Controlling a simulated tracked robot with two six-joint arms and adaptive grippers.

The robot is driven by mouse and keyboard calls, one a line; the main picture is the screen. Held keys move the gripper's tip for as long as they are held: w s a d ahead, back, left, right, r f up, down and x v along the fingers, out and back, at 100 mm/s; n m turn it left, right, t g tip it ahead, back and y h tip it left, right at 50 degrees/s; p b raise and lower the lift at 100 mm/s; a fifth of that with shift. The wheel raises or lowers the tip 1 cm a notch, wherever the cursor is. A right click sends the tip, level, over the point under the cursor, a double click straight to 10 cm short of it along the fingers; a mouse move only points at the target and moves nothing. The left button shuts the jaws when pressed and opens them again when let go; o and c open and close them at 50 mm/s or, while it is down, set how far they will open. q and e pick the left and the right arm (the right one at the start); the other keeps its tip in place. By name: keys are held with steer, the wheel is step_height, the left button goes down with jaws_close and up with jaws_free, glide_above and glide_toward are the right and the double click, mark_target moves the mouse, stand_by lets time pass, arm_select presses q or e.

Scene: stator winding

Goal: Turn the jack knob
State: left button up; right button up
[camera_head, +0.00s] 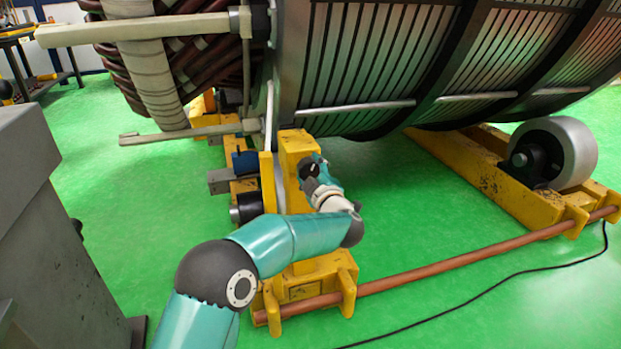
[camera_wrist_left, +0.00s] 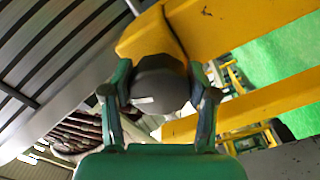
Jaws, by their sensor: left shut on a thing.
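The jack knob (camera_wrist_left: 160,86) is a dark grey round piece at the end of a yellow jack part (camera_wrist_left: 140,42) in the left wrist view. My left gripper (camera_wrist_left: 158,98) has its two green fingers on either side of the knob and is shut on it. In the head view, my left gripper (camera_head: 312,170) is at the yellow jack stand (camera_head: 298,146) beneath the stator. The knob is mostly hidden there by the gripper. My right gripper is not in view.
The large ribbed stator (camera_head: 360,60) hangs over the jack. A yellow roller support (camera_head: 480,180) with a grey wheel (camera_head: 570,150) stands to the right. A copper-coloured bar (camera_head: 460,252) and a black cable (camera_head: 480,300) run along the green floor. A grey cabinet (camera_head: 50,230) stands at left.

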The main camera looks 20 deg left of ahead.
arm_select(q)
steer(key=shift+f+n+b, duration=0.2)
steer(key=shift+n+b, duration=1)
steer(key=shift+n, duration=1.1)
steer(key=shift+a, duration=0.1)
steer(key=o, duration=1.2)
steer(key=shift+r, duration=0.1)
steer(key=shift+c, duration=0.2)
steer(key=shift+r, duration=0.1)
steer(key=shift+s, duration=0.1)
steer(key=shift+s+d, duration=0.2)
steer(key=shift+d, duration=0.1)
steer(key=v, duration=1.1)
steer(key=shift+s, duration=0.1)
